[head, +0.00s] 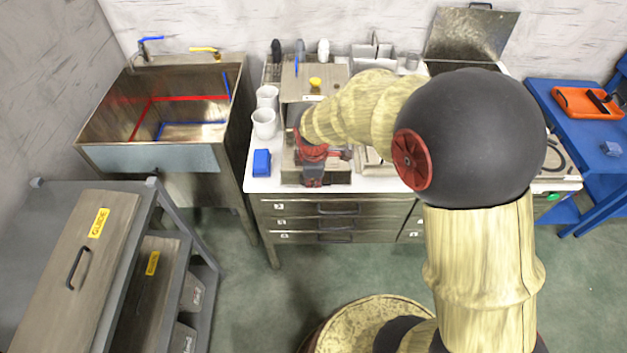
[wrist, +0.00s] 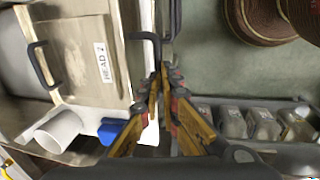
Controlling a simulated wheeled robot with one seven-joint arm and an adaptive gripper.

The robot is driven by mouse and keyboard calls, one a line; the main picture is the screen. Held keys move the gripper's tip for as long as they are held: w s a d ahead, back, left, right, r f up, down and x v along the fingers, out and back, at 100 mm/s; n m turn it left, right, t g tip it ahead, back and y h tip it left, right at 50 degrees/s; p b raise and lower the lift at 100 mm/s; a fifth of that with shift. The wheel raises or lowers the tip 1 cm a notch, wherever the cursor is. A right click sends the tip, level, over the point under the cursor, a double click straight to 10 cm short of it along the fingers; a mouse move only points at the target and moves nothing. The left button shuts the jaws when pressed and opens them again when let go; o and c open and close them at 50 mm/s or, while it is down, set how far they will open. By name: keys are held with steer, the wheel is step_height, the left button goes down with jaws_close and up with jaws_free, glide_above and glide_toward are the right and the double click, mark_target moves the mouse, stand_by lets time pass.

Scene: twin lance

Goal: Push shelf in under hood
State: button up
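A metal hood-like unit (head: 300,80) stands on the white counter, with a small label on its front. A flat metal shelf-like piece (head: 335,177) sticks out at its foot toward the counter's front edge, partly hidden by my gripper. My gripper (head: 313,178) is over this piece in the head view; I cannot tell whether it touches it. In the wrist view, my gripper's yellow fingers (wrist: 162,78) meet at the tips with nothing visible between them.
White mugs (head: 264,124) and a blue block (head: 262,162) stand left of the unit. Drawers (head: 330,223) with handles are below the counter. A metal sink (head: 160,110) is at left, a grey cabinet (head: 85,240) front left, and a blue table (head: 575,130) at right.

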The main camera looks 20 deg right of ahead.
steer(key=o, duration=0.4)
steer(key=shift+f, duration=0.2)
steer(key=shift+o, duration=0.2)
steer(key=shift+r, duration=0.1)
step_height(320, 180, up, 12)
steer(key=s, duration=0.2)
steer(key=shift+a, duration=0.35)
steer(key=shift+s+f, duration=0.1)
steer(key=shift+f, duration=0.1)
